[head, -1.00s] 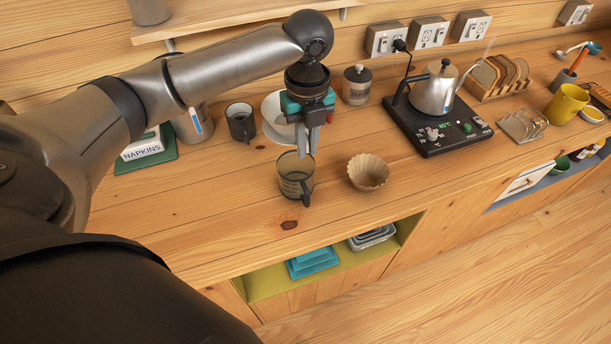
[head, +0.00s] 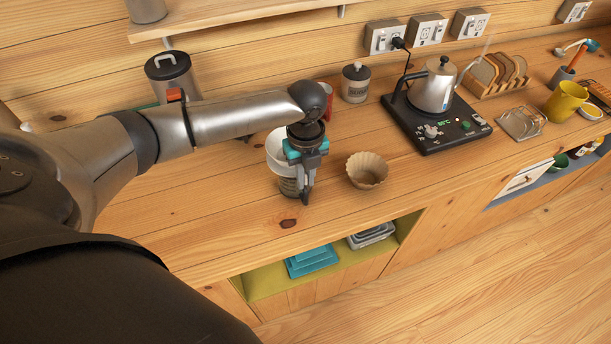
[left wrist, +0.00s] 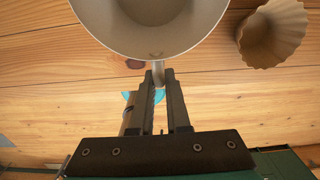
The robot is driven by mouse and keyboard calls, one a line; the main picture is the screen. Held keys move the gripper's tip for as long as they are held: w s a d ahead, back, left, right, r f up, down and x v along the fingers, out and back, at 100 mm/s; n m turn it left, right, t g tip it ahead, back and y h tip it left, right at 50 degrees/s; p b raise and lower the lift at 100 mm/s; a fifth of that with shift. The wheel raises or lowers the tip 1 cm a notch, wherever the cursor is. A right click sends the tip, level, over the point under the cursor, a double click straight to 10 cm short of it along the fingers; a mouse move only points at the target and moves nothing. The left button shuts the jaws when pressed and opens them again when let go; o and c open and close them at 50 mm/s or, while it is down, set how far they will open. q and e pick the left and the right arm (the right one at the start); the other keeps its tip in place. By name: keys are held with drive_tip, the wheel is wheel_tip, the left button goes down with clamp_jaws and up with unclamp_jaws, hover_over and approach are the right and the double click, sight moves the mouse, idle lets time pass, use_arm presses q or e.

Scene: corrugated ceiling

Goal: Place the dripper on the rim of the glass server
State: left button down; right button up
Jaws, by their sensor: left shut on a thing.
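The white dripper (head: 278,150) is a wide cup held by its handle in my left gripper (head: 306,196); the left wrist view shows the dripper (left wrist: 150,25) with its short handle between the fingers (left wrist: 158,76). The glass server (head: 287,187) stands on the counter directly under the dripper, partly hidden by it and by the gripper. The dripper's lower part overlaps the server's top in the head view; I cannot tell whether it touches the rim. My right gripper is out of view.
A fluted paper filter (head: 367,170) stands just right of the server; it also shows in the left wrist view (left wrist: 272,34). A kettle (head: 434,88) on a black base (head: 437,125) is farther right. A lidded canister (head: 172,76) is behind my arm. The counter front is clear.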

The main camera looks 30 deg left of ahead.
use_arm(q)
drive_tip(key=c, duration=1.3)
unclamp_jaws()
drive_tip(key=shift+f, duration=0.15)
drive_tip(key=o, duration=0.4)
wheel_tip(320, 180, up, 12)
drive_tip(key=shift+r, duration=0.2)
